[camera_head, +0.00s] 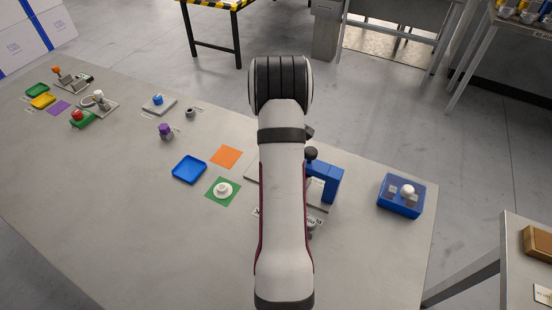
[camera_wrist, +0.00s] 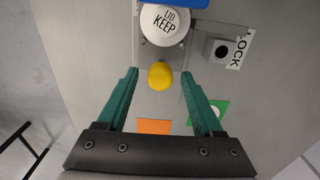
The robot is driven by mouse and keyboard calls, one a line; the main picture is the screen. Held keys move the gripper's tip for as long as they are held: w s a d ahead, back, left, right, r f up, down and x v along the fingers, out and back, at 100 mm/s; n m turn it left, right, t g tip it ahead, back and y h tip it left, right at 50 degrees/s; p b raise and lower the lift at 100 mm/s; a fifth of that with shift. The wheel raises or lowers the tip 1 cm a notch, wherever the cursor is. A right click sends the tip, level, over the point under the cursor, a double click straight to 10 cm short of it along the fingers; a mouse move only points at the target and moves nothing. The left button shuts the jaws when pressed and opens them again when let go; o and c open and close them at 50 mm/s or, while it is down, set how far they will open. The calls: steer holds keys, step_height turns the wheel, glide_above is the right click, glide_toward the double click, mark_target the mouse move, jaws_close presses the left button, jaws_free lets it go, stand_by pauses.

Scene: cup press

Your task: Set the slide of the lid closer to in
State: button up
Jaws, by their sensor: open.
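The lid closer (camera_head: 325,180) is a blue press with a dark knob, partly hidden behind my arm in the head view. In the wrist view its blue part (camera_wrist: 185,3) is cut off at the top edge. Below that is a white round piece marked "LID KEEP" (camera_wrist: 165,22). A yellow rounded knob (camera_wrist: 160,75) sits just below it, probably the slide's handle. My gripper (camera_wrist: 160,72) is open, its green fingers on either side of the knob with gaps showing. Height and contact cannot be told. The head view hides my gripper.
A dark-holed grey block (camera_wrist: 221,50) beside a "LOCK" label stands to the right. The head view shows an orange square (camera_head: 226,156), a green square (camera_head: 211,193) bearing a white piece, a blue tray (camera_head: 189,170) and a blue box (camera_head: 401,195). The left foreground tabletop is clear.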

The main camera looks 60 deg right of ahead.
jaws_close()
stand_by(0.3)
stand_by(1.1)
